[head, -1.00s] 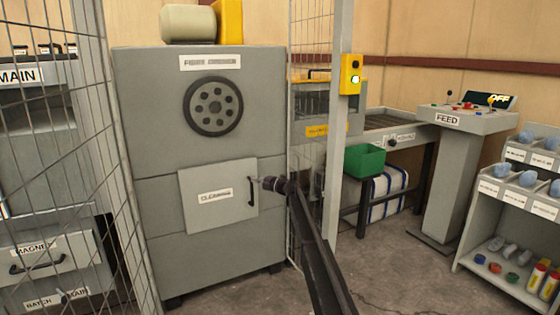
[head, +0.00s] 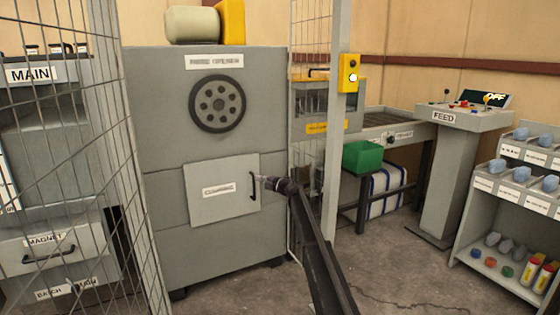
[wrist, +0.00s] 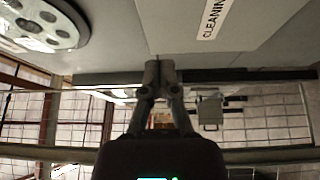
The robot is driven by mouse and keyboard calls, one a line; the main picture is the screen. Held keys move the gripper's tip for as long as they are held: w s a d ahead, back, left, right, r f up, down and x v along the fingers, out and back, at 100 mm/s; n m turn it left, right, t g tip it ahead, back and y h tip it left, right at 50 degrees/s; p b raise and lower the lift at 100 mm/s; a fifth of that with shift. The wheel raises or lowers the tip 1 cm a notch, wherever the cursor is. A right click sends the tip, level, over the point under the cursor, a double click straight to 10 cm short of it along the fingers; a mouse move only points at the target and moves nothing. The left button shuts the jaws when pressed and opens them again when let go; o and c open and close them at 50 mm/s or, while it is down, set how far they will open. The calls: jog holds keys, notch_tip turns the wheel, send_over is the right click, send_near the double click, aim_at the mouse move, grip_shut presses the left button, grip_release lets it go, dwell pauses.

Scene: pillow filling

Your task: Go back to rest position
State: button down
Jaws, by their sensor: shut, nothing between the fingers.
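My gripper (head: 266,182) is shut and empty in the head view, at the end of my dark arm. It appears beside the black handle (head: 253,186) of the cleaning hatch (head: 222,205) on the grey machine (head: 160,130); I cannot tell whether it touches the handle. The hatch looks closed. In the wrist view the shut fingers (wrist: 158,72) point toward the grey machine front, with the hatch's CLEANING label (wrist: 212,18) at the top and the round vented disc (wrist: 42,22) at upper left.
Wire mesh fence panels (head: 128,180) stand at left, and a fence post (head: 335,150) stands right of the machine. A green bin (head: 362,157), the FEED console (head: 455,160) and a shelf (head: 500,225) are at right. Open floor (head: 395,265) lies between.

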jog(key=s+d+r+m+t+h, duration=0.1)
jog(key=s+d+m+t+h, duration=0.35)
jog(key=d+m, duration=0.3)
jog(key=s+d+m+t+h, duration=0.4)
jog(key=d+m+h, duration=0.2)
jog(key=d, duration=0.2)
jog(key=s+d+f+m+g+h, duration=0.2)
jog(key=s+d+f+m+h, duration=0.25)
jog(key=s+d, duration=0.2)
jog(key=s+d+f+m+g+h, duration=0.3)
jog(key=s+d+m, duration=0.2)
jog(key=s, duration=0.2)
jog(key=s+d+f+m+g, duration=0.2)
jog(key=s+f+g, duration=0.2)
jog(key=s, duration=0.7)
jog(key=s+d+f+m+g, duration=0.1)
jog(key=s+f+m+g, duration=0.3)
jog(key=s, duration=0.6)
jog(key=s+a+f+g+y, duration=0.1)
jog(key=s+a+f+g, duration=0.15)
jog(key=s, duration=0.75)
jog(key=s+a+f+g+y, duration=0.1)
jog(key=s+f+g+y, duration=0.15)
jog(key=s, duration=0.85)
notch_tip(320, 180, up, 34)
jog(key=p, duration=3.3)
jog(key=shift+s+a+g+h+p, duration=0.2)
jog(key=shift+s+g+h+p, duration=0.05)
jog(key=shift+g+h+p, duration=0.15)
